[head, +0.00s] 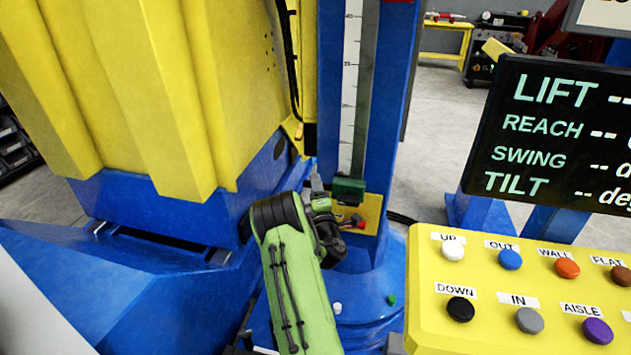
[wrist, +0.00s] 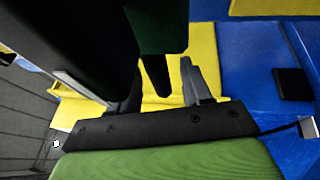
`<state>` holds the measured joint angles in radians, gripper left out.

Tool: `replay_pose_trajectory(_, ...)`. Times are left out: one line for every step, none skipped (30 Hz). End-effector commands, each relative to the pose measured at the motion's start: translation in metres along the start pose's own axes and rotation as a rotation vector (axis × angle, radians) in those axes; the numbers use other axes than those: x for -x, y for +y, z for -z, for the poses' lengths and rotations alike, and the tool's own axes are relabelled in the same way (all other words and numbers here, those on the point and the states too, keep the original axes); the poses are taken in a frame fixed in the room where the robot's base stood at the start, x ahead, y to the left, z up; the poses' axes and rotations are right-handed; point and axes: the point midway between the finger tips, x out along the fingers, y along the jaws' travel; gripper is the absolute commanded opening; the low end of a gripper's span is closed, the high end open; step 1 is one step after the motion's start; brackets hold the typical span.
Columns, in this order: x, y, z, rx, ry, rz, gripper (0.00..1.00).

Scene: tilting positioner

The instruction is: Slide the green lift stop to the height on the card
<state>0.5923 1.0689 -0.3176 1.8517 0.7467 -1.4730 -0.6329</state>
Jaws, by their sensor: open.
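The green lift stop (head: 348,188) sits low on the blue column, at the lower end of the white ruled scale (head: 351,90). My gripper (head: 318,184) is open, just left of the stop in the head view. In the wrist view, a dark green block (wrist: 160,22), apparently the stop, fills the top middle. A black peg (wrist: 156,76) shows below it, between the fingers of my gripper (wrist: 165,88) in the picture. I cannot tell whether they touch. The height card is not readable in either view.
A yellow plate (head: 372,212) with a red part is below the stop. A yellow button panel (head: 425,290) and a black display (head: 545,135) with blank LIFT stand at right. A large yellow ribbed body (head: 150,90) rises close at left.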

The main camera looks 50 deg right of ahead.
Motion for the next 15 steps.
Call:
replay_pose_trajectory(-0.0072, 0.0039, 0.0006, 0.002, 0.003, 0.000, 0.48)
replay_pose_trajectory(-0.0098, 0.0033, 0.0006, 0.001, 0.003, 0.001, 0.48)
replay_pose_trajectory(-0.0130, 0.0032, 0.0008, 0.001, 0.003, 0.000, 0.48)
replay_pose_trajectory(-0.0145, 0.0030, 0.0010, 0.001, 0.003, 0.000, 0.48)
replay_pose_trajectory(-0.0156, 0.0025, 0.0010, 0.001, 0.004, 0.000, 0.48)
replay_pose_trajectory(-0.0165, 0.0019, 0.0010, 0.000, 0.004, 0.000, 0.48)
replay_pose_trajectory(-0.0168, 0.0015, 0.0010, -0.001, 0.003, 0.000, 0.48)
replay_pose_trajectory(-0.0168, 0.0012, 0.0009, -0.001, 0.003, 0.000, 0.48)
replay_pose_trajectory(-0.0167, 0.0009, 0.0008, -0.002, 0.003, 0.001, 0.48)
replay_pose_trajectory(-0.0166, 0.0007, 0.0007, -0.001, 0.002, 0.001, 0.48)
replay_pose_trajectory(-0.0165, 0.0006, 0.0007, -0.002, 0.002, 0.001, 0.48)
replay_pose_trajectory(-0.0164, 0.0006, 0.0007, -0.001, 0.002, 0.001, 0.48)
replay_pose_trajectory(-0.0164, 0.0005, 0.0006, -0.001, 0.002, 0.001, 0.45)
replay_pose_trajectory(-0.0163, 0.0005, 0.0006, -0.001, 0.002, 0.001, 0.41)
replay_pose_trajectory(-0.0163, 0.0005, 0.0006, -0.001, 0.002, 0.001, 0.35)
